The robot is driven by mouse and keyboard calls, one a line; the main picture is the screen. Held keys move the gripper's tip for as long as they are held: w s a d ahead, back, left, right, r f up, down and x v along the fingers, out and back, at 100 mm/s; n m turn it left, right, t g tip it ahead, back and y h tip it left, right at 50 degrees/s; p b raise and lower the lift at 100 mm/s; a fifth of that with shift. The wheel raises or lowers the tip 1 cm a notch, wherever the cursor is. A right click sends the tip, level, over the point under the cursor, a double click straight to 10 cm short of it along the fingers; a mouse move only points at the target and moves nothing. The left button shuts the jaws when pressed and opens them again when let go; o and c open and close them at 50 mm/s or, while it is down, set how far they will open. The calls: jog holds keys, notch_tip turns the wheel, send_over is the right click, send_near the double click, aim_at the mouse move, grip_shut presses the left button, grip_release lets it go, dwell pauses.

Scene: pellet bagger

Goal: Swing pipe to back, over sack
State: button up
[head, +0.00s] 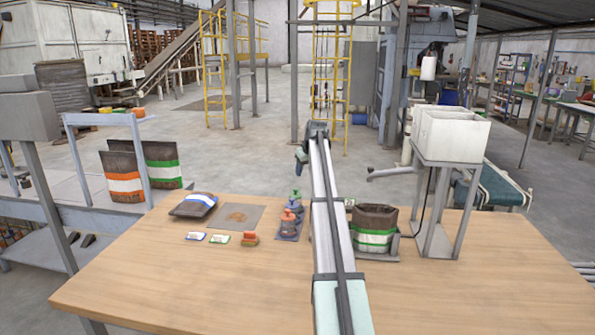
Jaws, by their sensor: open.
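A grey pipe (392,172) sticks out to the left from the stand under the white hopper (450,135). Its free end shows above the sack in the picture; I cannot tell whether it is directly over it or behind it. The open sack (376,228), brown with a green and white band, stands upright on a grey base on the table, left of the stand. My arm reaches away from me across the middle of the view. My gripper (301,157) is at its far end, small and partly hidden, left of the pipe and apart from it. It is open.
The wooden table (190,285) holds a filled bag (194,205), a grey plate, small cards, an orange-topped block and capped bottles (291,215). A shelf with two bags (125,176) stands left. The table's front left and right side are clear.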

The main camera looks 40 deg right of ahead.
jog(key=shift+w+a+f, duration=0.1)
jog(key=shift+w+a, duration=0.35)
jog(key=shift+a, duration=0.25)
jog(key=shift+w+a+f, duration=0.1)
jog(key=shift+w+a, duration=0.35)
jog(key=shift+a, duration=0.2)
